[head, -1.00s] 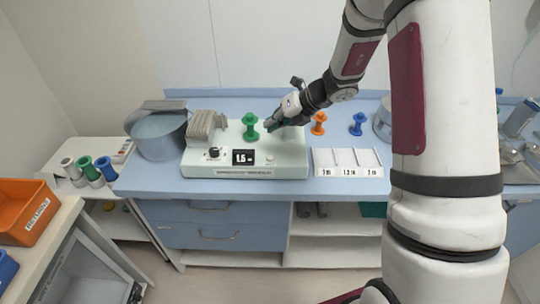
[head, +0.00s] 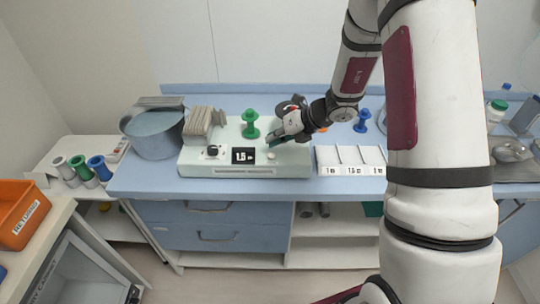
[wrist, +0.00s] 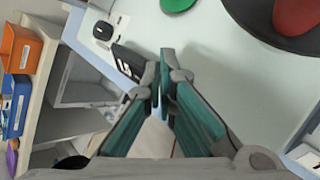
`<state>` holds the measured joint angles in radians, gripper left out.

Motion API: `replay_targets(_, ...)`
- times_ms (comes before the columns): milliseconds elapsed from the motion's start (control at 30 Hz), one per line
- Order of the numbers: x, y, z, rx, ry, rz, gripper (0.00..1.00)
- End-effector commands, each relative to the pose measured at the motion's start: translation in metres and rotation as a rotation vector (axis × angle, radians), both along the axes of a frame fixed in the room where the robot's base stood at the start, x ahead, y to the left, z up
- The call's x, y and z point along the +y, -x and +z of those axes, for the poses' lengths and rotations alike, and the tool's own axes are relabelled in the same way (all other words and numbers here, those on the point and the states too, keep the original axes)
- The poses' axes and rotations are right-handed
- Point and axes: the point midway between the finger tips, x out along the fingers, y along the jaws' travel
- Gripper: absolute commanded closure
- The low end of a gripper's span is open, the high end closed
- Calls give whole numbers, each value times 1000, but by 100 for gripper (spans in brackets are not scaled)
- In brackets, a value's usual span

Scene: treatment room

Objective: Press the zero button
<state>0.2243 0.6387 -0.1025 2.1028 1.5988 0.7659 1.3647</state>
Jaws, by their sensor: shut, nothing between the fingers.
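The pale green bench device (head: 300,163) stands on the blue counter. Its front panel carries a black knob (head: 213,152), a dark display (head: 243,156) reading about 1.5, and a small round pale button (head: 271,156) right of the display. No label on the button is readable. My gripper (head: 270,144) is shut and empty, its tips just behind and above the button; contact is not visible. In the wrist view the shut fingertips (wrist: 160,58) are beside the display (wrist: 128,62), with the knob (wrist: 103,31) beyond it. I cannot make out the button there.
A green spool (head: 250,125) stands on the device behind my fingers, with grey plates (head: 201,122) at its left. A metal pot (head: 157,135) is left of the device; a white divided tray (head: 350,157) is right of it. A blue spool (head: 362,121) stands behind the tray.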

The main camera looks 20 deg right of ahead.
Motion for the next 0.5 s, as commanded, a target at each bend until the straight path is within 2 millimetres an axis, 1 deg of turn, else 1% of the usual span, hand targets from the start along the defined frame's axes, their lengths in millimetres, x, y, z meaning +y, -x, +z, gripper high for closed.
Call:
replay_targets(33,0,-1,-7,2,-1,-1,100)
replay_targets(200,0,-1,-16,1,0,0,100)
replay_targets(500,0,0,-18,-1,0,1,100)
